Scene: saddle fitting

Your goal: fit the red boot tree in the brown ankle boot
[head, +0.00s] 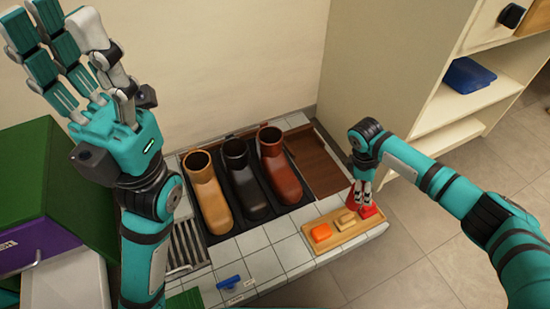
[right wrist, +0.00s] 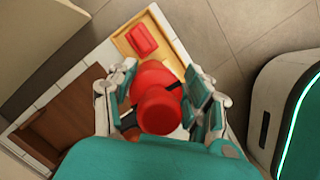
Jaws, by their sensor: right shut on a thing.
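My right gripper (head: 362,192) is shut on the red boot tree (head: 369,212), at the right end of a small wooden tray. The right wrist view shows the red boot tree (right wrist: 158,105) between the fingers, its rounded knob towards the camera. I cannot tell whether it still touches the tray. My left gripper (head: 72,65) is open and empty, raised at the upper left.
The wooden tray (head: 350,234) also holds an orange-red block (head: 321,233) and a beige piece (head: 346,219). A brown board (head: 320,165) lies right of the boots. A blue-handled tool (head: 230,284) lies in front. A shelf unit (head: 400,60) stands at the right.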

